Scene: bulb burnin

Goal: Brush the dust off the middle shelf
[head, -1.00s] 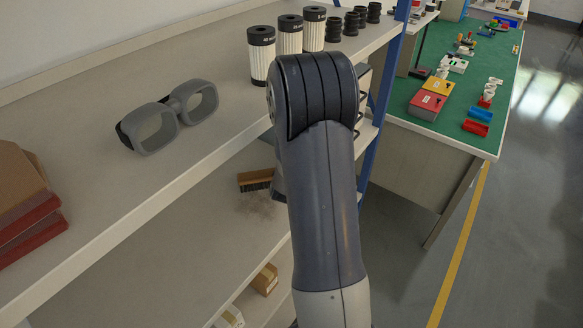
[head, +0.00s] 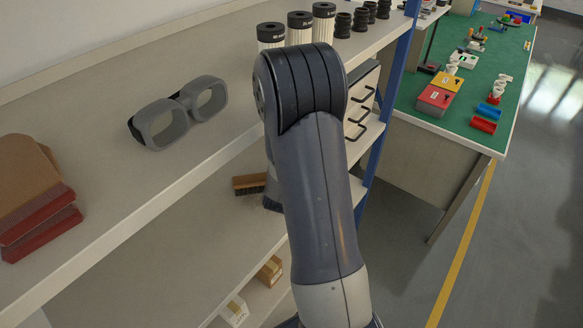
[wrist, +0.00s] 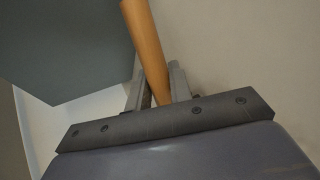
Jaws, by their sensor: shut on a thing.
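The brush (head: 250,185), with a wooden block and dark bristles, is low over the middle shelf (head: 215,235) in the head view. Whether its bristles touch the shelf I cannot tell. In the wrist view its round wooden handle (wrist: 146,45) stands between the fingers of my gripper (wrist: 155,85), which is shut on it. In the head view my arm hides the gripper and part of the brush. Only a faint trace of dust, if any, shows beside the bristles.
The top shelf (head: 110,100) overhangs the middle shelf. It carries grey goggles (head: 180,112), red-brown boxes (head: 40,215), filter cartridges (head: 299,28) and small black parts. A drawer unit (head: 362,105) and blue upright (head: 385,115) stand right of my arm. Small boxes (head: 270,270) sit lower down.

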